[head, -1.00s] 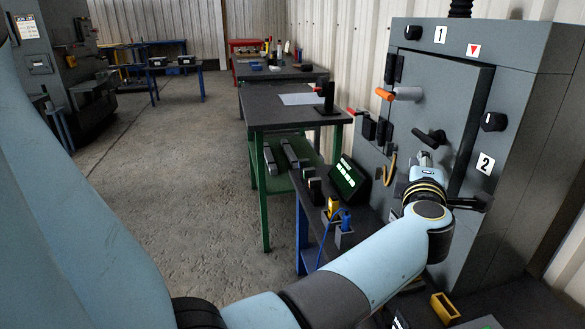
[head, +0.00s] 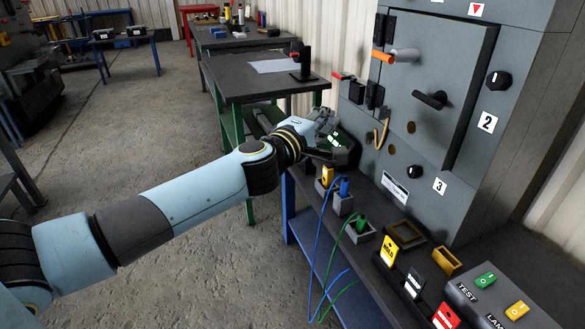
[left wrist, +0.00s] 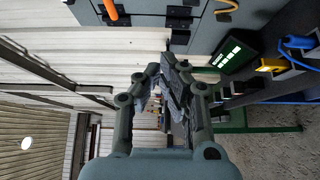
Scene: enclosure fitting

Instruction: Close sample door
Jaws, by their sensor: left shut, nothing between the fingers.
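The grey door (head: 432,85) is on the front of the grey cabinet (head: 500,190) at the right of the head view. It carries a black handle (head: 430,99) and lies nearly in line with the front; a dark edge shows on its right side, and I cannot tell whether it is fully shut. A grey latch with an orange tip (head: 383,56) sits at its upper left. My left gripper (head: 338,138) is left of and below the door, apart from it. Its fingers (left wrist: 178,88) are together and empty in the left wrist view. My right gripper is out of view.
A dark bench (head: 345,230) below the cabinet holds coloured plugs with blue and green cables, a small screen (left wrist: 232,52) and a switch box (head: 500,300). A dark-topped table (head: 262,90) stands behind my left arm. Open concrete floor lies at the left.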

